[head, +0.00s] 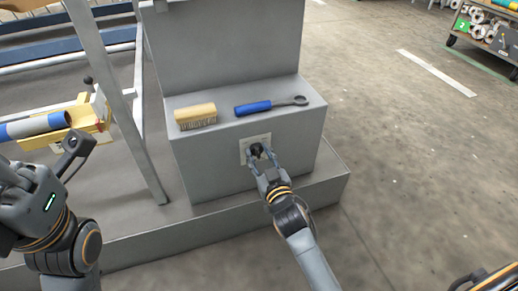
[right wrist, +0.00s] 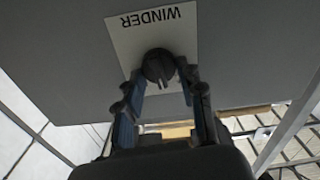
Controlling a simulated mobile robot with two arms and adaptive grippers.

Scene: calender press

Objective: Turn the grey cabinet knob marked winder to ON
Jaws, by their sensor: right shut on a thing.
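The black winder knob (head: 256,149) sits on a pale plate (head: 245,144) on the front face of the grey cabinet (head: 214,161). In the right wrist view the plate (right wrist: 120,38) reads WINDER, upside down, and the round knob (right wrist: 158,63) shows below the word. My right gripper (head: 259,158) is at the cabinet front, shut on the knob, with one finger on each side of it. ON and OFF marks cannot be made out, so the setting is unclear. My left gripper (head: 72,150) is at the left, away from the cabinet; its jaw state is unclear.
A wooden brush (head: 196,115) and a blue-handled wrench (head: 255,107) lie on the cabinet ledge above the knob. A slanted grey post (head: 122,110) stands left of the cabinet. A yellow bracket with a blue-ended roll (head: 38,124) is further left. Open floor lies right.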

